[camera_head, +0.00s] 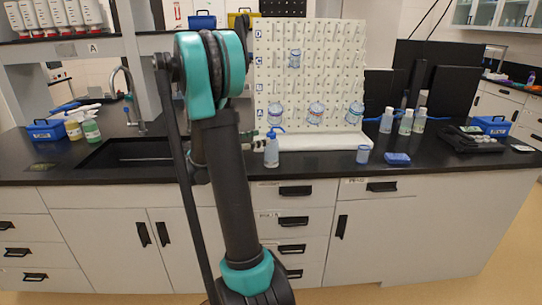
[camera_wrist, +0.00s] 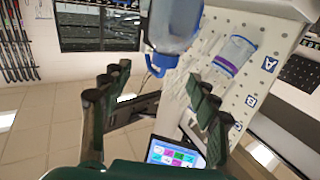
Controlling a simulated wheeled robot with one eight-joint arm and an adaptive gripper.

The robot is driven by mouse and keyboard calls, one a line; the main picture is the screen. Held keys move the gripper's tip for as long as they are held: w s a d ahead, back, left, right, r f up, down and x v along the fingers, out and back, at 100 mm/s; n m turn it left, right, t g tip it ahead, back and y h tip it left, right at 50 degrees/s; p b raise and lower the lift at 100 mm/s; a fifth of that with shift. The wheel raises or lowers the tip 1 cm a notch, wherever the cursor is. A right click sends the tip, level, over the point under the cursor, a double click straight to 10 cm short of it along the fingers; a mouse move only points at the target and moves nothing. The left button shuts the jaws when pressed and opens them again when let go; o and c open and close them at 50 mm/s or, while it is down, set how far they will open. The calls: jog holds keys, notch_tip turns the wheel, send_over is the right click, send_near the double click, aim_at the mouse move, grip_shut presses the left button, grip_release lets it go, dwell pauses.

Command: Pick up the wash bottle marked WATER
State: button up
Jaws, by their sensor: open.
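A small wash bottle (camera_head: 271,152) with a blue cap and spout stands upright on the black counter, near its front edge. Any marking on it is too small to read. In the wrist view a bottle with a blue cap (camera_wrist: 176,22) appears upside down at the top, cut off by the frame edge. My gripper (camera_wrist: 160,92) is open and empty in the wrist view, its fingers apart below the bottle's cap. In the head view my gripper (camera_head: 256,140) is just left of the bottle, partly hidden behind my arm.
A white pegboard (camera_head: 345,65) with hanging glassware stands behind the bottle. Several capped bottles (camera_head: 406,123) stand farther right. A sink (camera_head: 125,152) lies left.

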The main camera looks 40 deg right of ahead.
aim_at(271, 133)
jog(key=shift+w+d+r, duration=0.1)
jog(key=shift+d, duration=1.55)
jog(key=shift+w+d, duration=0.1)
jog(key=shift+d, duration=1.55)
jog(key=shift+c, duration=0.4)
grip_shut()
